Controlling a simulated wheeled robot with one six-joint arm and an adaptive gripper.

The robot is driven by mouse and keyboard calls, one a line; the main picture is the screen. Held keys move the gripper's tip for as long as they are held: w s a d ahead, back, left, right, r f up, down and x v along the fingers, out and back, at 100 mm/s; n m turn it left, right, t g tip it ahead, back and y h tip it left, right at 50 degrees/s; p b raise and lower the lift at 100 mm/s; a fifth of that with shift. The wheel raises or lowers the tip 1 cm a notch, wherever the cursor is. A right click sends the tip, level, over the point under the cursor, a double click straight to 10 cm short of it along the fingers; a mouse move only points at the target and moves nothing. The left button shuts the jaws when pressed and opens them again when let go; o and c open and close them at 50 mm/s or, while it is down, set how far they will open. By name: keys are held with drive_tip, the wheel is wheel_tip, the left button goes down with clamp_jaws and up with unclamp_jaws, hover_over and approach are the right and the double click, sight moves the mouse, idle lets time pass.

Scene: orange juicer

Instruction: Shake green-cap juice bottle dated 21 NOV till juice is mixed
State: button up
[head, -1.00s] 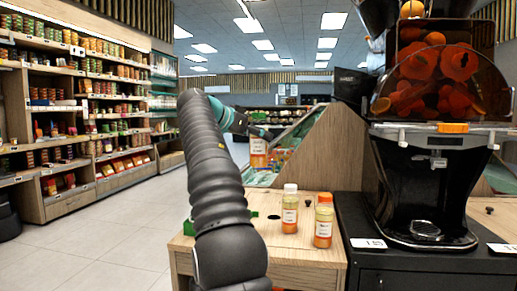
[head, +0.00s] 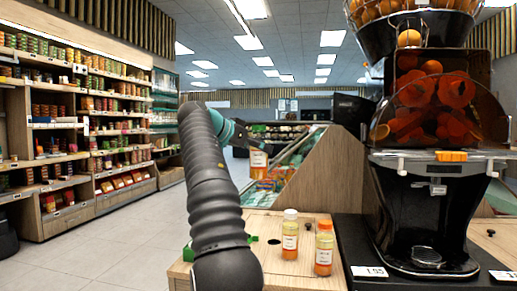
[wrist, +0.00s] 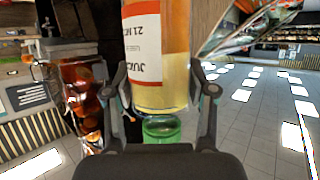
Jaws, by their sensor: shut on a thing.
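My gripper (wrist: 160,95) is shut on a juice bottle (wrist: 158,60). Its label shows "21 N…" and "JUI…", partly cut off, and its cap is green (wrist: 160,130). The wrist view is upside down, so the bottle is held roughly upright with the cap up. The juice shows two layers, orange toward the base and pale yellow near the cap. In the head view the held bottle (head: 258,163) hangs in the air beyond the wooden table, below my gripper (head: 259,143).
Two more bottles, one white-capped (head: 290,238) and one orange-capped (head: 324,250), stand on the wooden table (head: 275,275). A large orange juicer (head: 425,140) stands at right. Stocked shelves (head: 70,125) line the left, with open floor (head: 105,235) between.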

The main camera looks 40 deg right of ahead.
sight(251, 155)
drive_tip(key=shift+f+b, duration=1.55)
drive_tip(key=shift+f, duration=0.2)
drive_tip(key=shift+r+p, duration=1.95)
drive_tip(key=shift+p, duration=0.45)
drive_tip(key=shift+f+b, duration=1.6)
drive_tip(key=shift+f, duration=0.3)
